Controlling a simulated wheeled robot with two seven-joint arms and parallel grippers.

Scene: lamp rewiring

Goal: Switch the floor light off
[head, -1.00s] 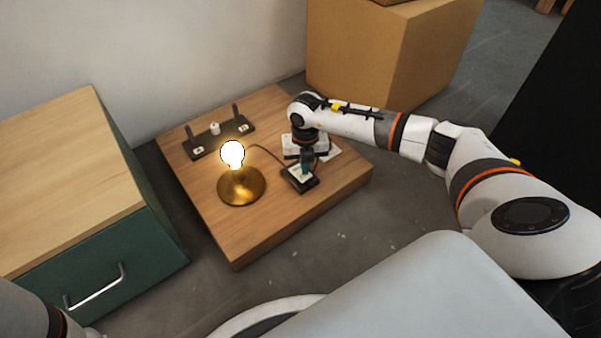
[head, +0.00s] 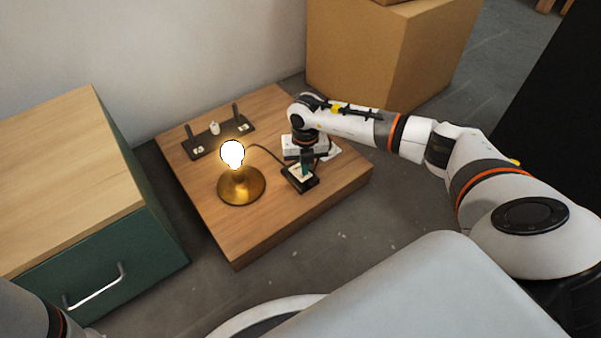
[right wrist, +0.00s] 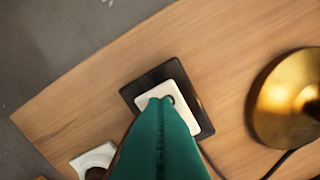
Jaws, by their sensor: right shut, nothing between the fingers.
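The floor light is a lamp with a round brass base (head: 241,187) and a glowing white bulb (head: 232,153); it is lit. A switch with a white plate on a black base (head: 301,181) stands to its right, joined by a dark cable. My right gripper (head: 305,168) points down at the switch, its green fingers closed and empty. In the right wrist view the fingertips (right wrist: 159,100) overlap the white plate (right wrist: 177,92), beside a small dark round mark. I cannot tell whether they touch it. My left gripper is out of view.
The lamp and switch stand on a low wooden platform (head: 215,213). A black strip with two upright posts (head: 219,139) lies at its back. A green cabinet (head: 100,262) is at left, a cardboard box (head: 385,55) behind. The platform's front is clear.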

